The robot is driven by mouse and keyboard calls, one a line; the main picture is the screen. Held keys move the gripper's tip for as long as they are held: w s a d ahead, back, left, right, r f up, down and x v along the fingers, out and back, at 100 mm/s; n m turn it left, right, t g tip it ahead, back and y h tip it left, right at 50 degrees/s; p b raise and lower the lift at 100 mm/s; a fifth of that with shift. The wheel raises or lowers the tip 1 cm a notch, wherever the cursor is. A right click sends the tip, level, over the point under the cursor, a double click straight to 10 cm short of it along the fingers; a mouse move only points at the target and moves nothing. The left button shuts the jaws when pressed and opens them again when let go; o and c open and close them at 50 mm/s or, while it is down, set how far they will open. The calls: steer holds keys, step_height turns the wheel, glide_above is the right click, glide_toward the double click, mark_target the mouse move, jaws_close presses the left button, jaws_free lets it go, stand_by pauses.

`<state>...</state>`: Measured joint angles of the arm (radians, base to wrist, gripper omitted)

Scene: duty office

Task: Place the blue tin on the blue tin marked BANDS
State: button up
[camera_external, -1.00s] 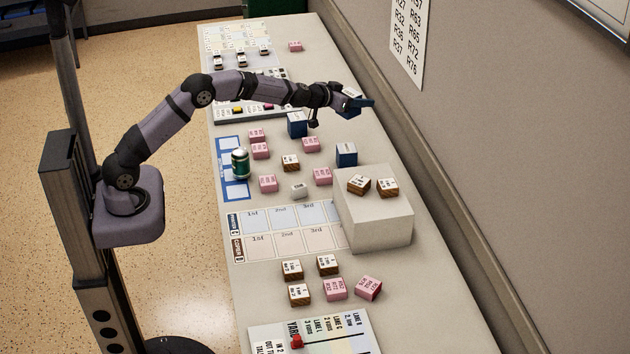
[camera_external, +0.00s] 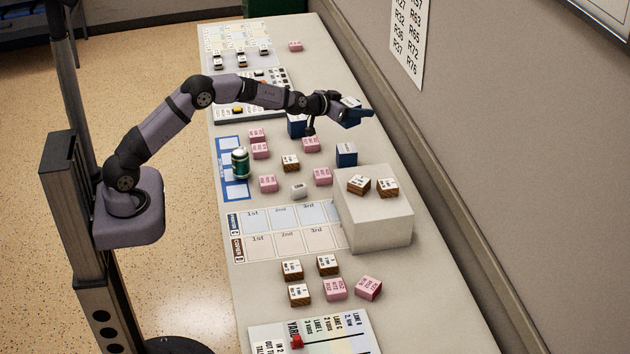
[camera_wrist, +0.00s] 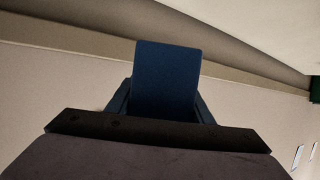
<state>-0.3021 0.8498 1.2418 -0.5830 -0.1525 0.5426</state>
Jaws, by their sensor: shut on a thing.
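My gripper (camera_external: 357,115) is shut on a blue tin (camera_external: 350,102) with a pale label on top. In the wrist view the held tin (camera_wrist: 167,78) shows as a plain dark blue face between the fingers. The gripper is in the air over the far right part of the table. A blue tin (camera_external: 346,155) with a white top stands below it in the picture, beside the white block. Another blue tin (camera_external: 296,128) stands further left, partly hidden by my wrist. The lettering on the tins is too small to read, so I cannot tell which is marked BANDS.
A large white block (camera_external: 373,222) bears two wooden blocks. Pink blocks (camera_external: 268,183), a green can (camera_external: 240,163) and a small white item (camera_external: 299,191) are near the table's middle. A wall runs along the right. The far right strip of table is clear.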

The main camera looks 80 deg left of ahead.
mark_target(358, 120)
step_height(358, 120, down, 4)
steer(key=shift+f+b, duration=0.25)
steer(key=shift+b, duration=0.5)
steer(key=shift+f, duration=2.3)
steer(key=shift+f, duration=0.15)
steer(key=o, duration=1.1)
steer(key=shift+r, duration=0.2)
steer(key=shift+b+v, duration=1.15)
steer(key=shift+v, duration=4.85)
